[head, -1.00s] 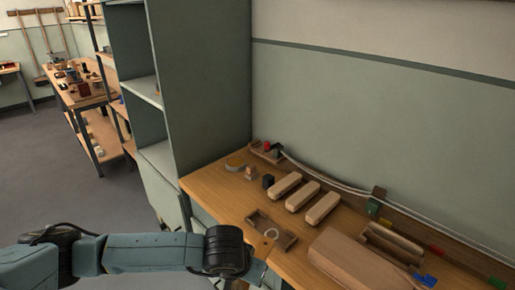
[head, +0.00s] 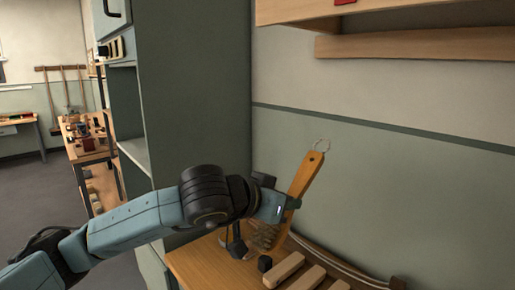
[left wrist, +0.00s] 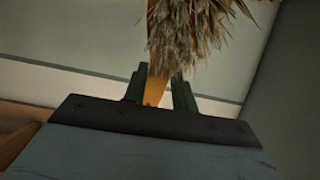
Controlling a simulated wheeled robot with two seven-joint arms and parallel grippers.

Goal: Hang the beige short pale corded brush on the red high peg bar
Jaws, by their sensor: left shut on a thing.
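The brush (head: 306,176) has an orange-tan wooden handle, with a pale cord loop (head: 322,145) at its upper end. It is held tilted, handle end up and bristles (head: 264,236) down. My left gripper (head: 287,203) is shut on the handle, above the bench and in front of the wall. In the left wrist view, the handle shows between the fingers (left wrist: 160,90) and the shaggy grey-brown bristles (left wrist: 195,40) hang close by. A red patch (head: 344,2) shows on a wooden board at the top edge; no pegs are visible there. My right gripper is out of view.
A wooden rail (head: 420,46) runs along the wall at upper right. A tall grey-green cabinet (head: 200,100) stands left of the brush. Below are the bench (head: 190,268), wooden blocks (head: 284,269) and a dark small object (head: 265,263). The wall between is clear.

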